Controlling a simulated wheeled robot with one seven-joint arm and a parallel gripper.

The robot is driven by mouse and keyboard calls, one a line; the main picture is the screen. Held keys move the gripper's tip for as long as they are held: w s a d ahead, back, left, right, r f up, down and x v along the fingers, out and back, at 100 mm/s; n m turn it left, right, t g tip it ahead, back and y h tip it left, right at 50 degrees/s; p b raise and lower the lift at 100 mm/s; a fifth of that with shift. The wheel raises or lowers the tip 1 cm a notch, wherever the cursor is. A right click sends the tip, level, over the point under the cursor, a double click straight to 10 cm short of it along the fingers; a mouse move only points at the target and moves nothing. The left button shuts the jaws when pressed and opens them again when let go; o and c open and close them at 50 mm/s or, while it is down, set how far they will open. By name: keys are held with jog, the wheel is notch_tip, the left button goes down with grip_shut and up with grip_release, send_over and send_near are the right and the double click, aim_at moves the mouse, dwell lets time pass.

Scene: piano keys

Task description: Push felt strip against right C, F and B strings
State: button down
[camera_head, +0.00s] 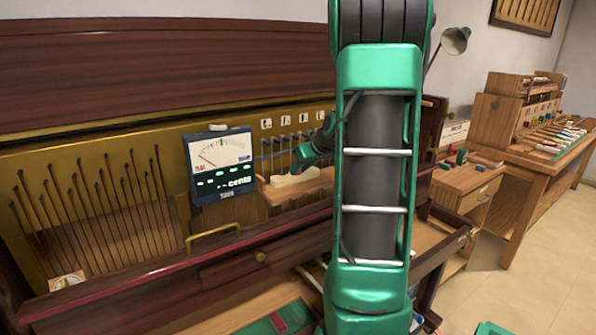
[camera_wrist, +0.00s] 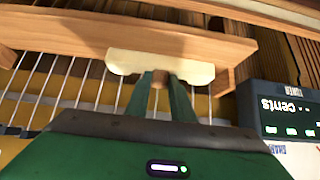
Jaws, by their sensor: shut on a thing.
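A cream felt strip (camera_wrist: 122,62) shows in the wrist view, with a short brown wooden grip (camera_wrist: 160,78) in its middle. My gripper (camera_wrist: 162,85) is shut on this grip, with a green finger on each side. The felt strip also shows in the head view (camera_head: 290,180), in front of the strings. It lies across or close to a light wooden rail (camera_wrist: 90,35); I cannot tell whether it touches. Several silver strings (camera_wrist: 62,88) run beyond it in the wrist view. In the head view strings (camera_head: 283,150) stand below small white labels (camera_head: 280,119). Contact with the strings is hidden.
A tuner with a dial (camera_head: 221,165) stands left of my gripper; it is at the right in the wrist view (camera_wrist: 285,110). More strings or pins (camera_head: 95,210) fill the left. My arm hides the piano's right part. A workbench (camera_head: 545,160) stands far right.

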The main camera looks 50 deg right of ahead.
jog(key=shift+w, duration=0.25)
jog(key=c, duration=1.5)
grip_release()
jog(key=shift+o, duration=0.2)
jog(key=s+a+r, duration=0.2)
jog(key=s, duration=0.5)
jog(key=shift+s, duration=0.4)
